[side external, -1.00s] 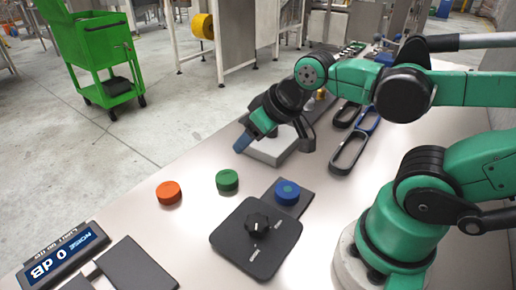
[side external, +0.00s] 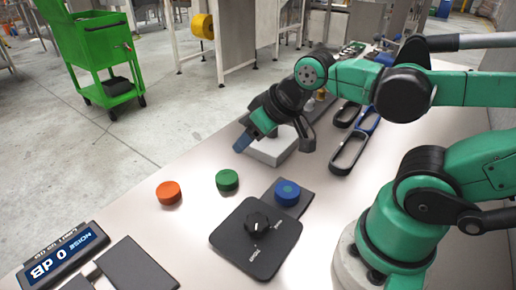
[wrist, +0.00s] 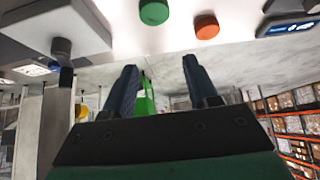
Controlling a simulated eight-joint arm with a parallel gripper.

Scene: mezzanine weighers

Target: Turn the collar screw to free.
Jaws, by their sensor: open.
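A black ridged knob (side external: 258,222) with a pale pointer mark sits on a dark square plate (side external: 232,243) at the front of the table. Small white labels on the plate are too small to read. It is the likeliest collar screw, but I cannot tell for sure. My gripper (side external: 243,142) is well behind the knob and to its upper left, over the table's far edge. In the wrist view my gripper (wrist: 160,72) has its two blue fingers apart with nothing between them. The knob does not show in the wrist view.
Orange (side external: 168,192), green (side external: 227,180) and blue (side external: 287,192) round pucks stand near the plate, the blue on a dark pad. A pale box (side external: 270,152) is under my wrist. Black-rimmed loops (side external: 348,153) lie right of it. A display (side external: 62,254) reads 0 dB.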

